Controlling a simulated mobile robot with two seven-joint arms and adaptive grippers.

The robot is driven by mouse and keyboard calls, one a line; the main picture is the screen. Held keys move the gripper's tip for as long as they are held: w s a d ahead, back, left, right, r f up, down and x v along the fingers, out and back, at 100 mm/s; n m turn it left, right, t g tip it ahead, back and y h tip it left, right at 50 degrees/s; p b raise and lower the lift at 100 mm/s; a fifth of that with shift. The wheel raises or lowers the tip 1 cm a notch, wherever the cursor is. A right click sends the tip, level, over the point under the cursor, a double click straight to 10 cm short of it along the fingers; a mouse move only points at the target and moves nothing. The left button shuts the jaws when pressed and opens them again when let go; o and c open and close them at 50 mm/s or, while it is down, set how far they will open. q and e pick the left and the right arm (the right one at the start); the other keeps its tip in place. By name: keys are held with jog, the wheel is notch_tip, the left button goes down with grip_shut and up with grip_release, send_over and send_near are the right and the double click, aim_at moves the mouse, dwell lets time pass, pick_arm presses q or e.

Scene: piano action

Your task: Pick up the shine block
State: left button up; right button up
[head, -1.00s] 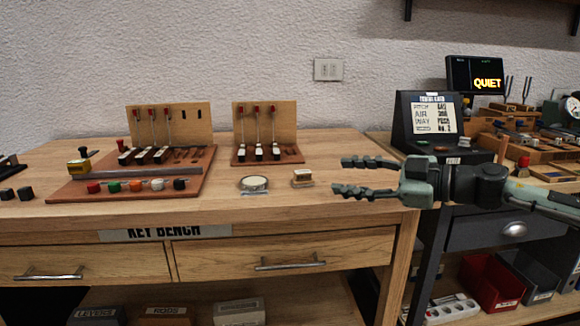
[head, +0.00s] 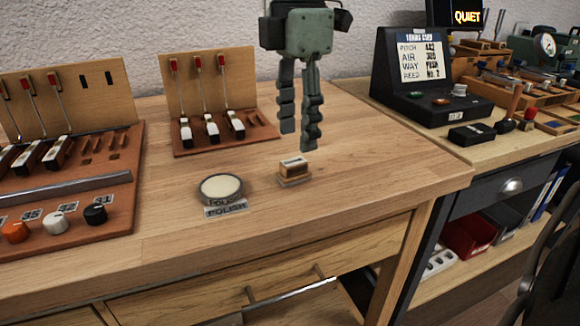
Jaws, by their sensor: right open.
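The shine block (head: 293,169) is a small wooden block with a pale label on top and a grey base. It sits on the wooden bench top, right of the round polish tin. My right gripper (head: 299,140) points straight down above and just behind the block, its two dark fingers apart and nothing between them. The fingertips look clear of the block, though the exact height is hard to judge. My left gripper is not in the head view.
The polish tin (head: 221,188) with its label stands left of the block. A key rack (head: 213,105) stands behind, and a larger key board (head: 60,160) fills the left. The bench top (head: 370,175) is clear right of the block. A tuning console (head: 425,75) stands farther right.

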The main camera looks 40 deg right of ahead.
aim_at(294, 161)
notch_tip(294, 161, down, 5)
jog(key=shift+w+a+r, duration=0.15)
jog(key=shift+c, duration=0.9)
grip_shut()
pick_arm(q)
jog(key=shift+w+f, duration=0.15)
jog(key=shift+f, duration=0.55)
